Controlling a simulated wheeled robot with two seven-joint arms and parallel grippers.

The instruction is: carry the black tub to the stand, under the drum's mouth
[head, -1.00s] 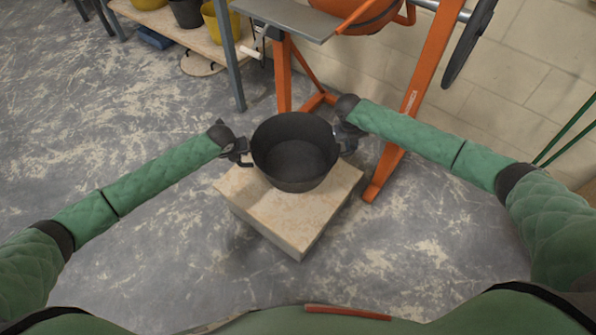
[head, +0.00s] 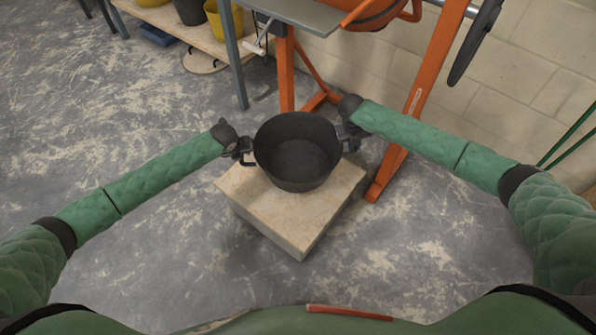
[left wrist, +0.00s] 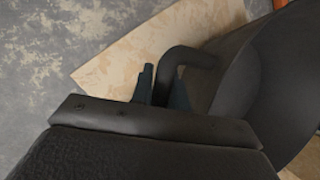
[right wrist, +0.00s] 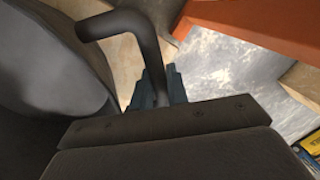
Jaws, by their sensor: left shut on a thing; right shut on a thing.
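The black tub (head: 297,160) is upright and empty, over the pale stone-topped stand (head: 300,222) in the head view. I cannot tell whether its base touches the stand. My left gripper (head: 243,150) is shut on the tub's left handle; the handle (left wrist: 187,57) shows between its fingers in the left wrist view. My right gripper (head: 350,137) is shut on the right handle; that handle (right wrist: 150,50) shows between the fingers in the right wrist view. The orange drum (head: 375,12) is at the top of the head view, behind the tub; its mouth is not clearly seen.
An orange mixer leg (head: 420,95) stands close to my right gripper. A grey tray (head: 300,14) juts out above and behind the tub. A shelf with yellow and black tubs (head: 190,12) is at the back left. The floor at left is clear.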

